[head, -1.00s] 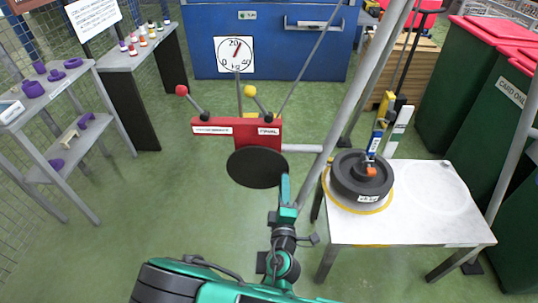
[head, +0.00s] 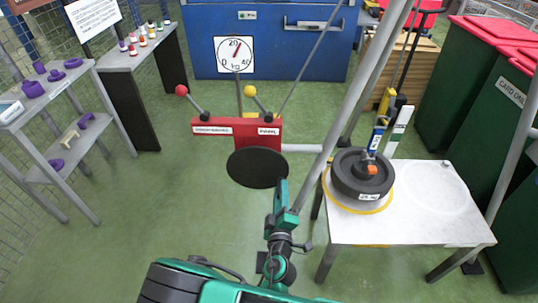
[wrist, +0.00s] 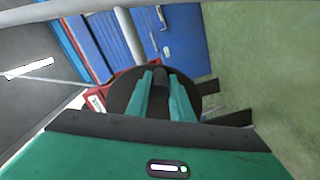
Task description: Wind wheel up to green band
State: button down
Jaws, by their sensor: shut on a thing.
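A dark grey wheel (head: 362,178) with a weight label and an orange fitting on top is at the white table (head: 430,225), over a yellow ring. I cannot tell whether it touches the table. Behind it stands a white post with a green band (head: 400,128). A red winch box (head: 210,130) carries a black crank disc (head: 252,168). My gripper (head: 281,188) is at the disc's lower right edge. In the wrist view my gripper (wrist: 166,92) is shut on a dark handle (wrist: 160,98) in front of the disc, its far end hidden.
A red-knobbed lever (head: 190,97) and a yellow-knobbed lever (head: 258,99) rise from the box. A slanting grey pole (head: 338,125) stands between disc and table. Shelves (head: 72,130) stand left, green bins (head: 470,100) right.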

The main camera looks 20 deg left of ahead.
jog(key=shift+s+f, duration=0.1)
jog(key=shift+f, duration=0.2)
jog(key=shift+s+a+f+m, duration=0.1)
jog(key=shift+a+f+m, duration=0.4)
jog(key=shift+m, duration=0.4)
jog(key=shift+s+a+f+m, duration=0.1)
jog(key=shift+a+f+m, duration=0.2)
jog(key=shift+f+m, duration=0.45)
jog(key=shift+r, duration=0.15)
jog(key=shift+m, duration=0.25)
jog(key=shift+s+a+f+m, duration=0.15)
jog(key=shift+a+f+m, duration=0.25)
jog(key=shift+a+m, duration=0.35)
jog(key=shift+s+a+f+m, duration=0.1)
jog(key=shift+a+f+m, duration=0.3)
jog(key=shift+m, duration=0.55)
jog(key=c, duration=1.4)
grip_release()
jog(key=shift+r, duration=0.1)
jog(key=shift+o, duration=0.2)
jog(key=shift+w+r, duration=0.1)
